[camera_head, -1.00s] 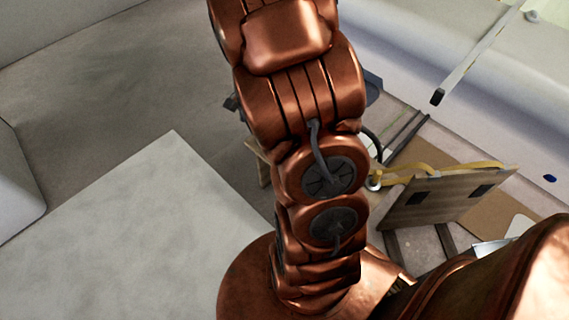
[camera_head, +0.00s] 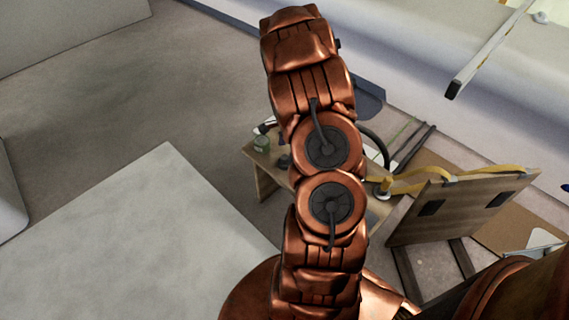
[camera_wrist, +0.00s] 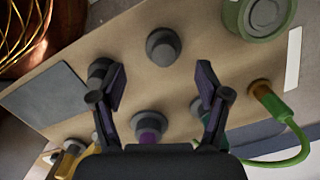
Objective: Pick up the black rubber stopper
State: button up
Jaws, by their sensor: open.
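In the wrist view, my gripper (camera_wrist: 162,88) is open and empty above a wooden bench top. A dark grey, round, stepped piece (camera_wrist: 163,46) stands on the bench just beyond the gap between the fingertips, apart from them; it looks like the black rubber stopper. A similar dark cylinder (camera_wrist: 101,72) is partly hidden behind the left finger. Several alike pieces stand nearby, so I cannot be sure which is the stopper. In the head view my arm hides the gripper; a small dark piece (camera_head: 284,161) shows on the bench.
A green tin (camera_wrist: 262,14) stands at the upper right. A purple-topped piece (camera_wrist: 149,125) sits nearer the palm. A brass fitting with green hose (camera_wrist: 264,90) is right, a dark flat pad (camera_wrist: 45,95) left. In the head view, a yellow-strapped wooden panel (camera_head: 458,207) leans beside the bench (camera_head: 267,182).

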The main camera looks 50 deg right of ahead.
aim_at(284, 159)
jog(key=shift+w+a+f+b, duration=0.15)
jog(key=shift+f+b, duration=0.15)
jog(key=shift+f, duration=0.6)
jog(key=shift+w+a+f+b, duration=0.1)
jog(key=shift+f+b, duration=0.2)
jog(key=shift+f, duration=0.55)
jog(key=shift+w+a+f+b, duration=0.15)
jog(key=shift+f+b, duration=0.15)
jog(key=shift+f, duration=0.6)
jog(key=shift+c, duration=0.2)
jog(key=c, duration=1.2)
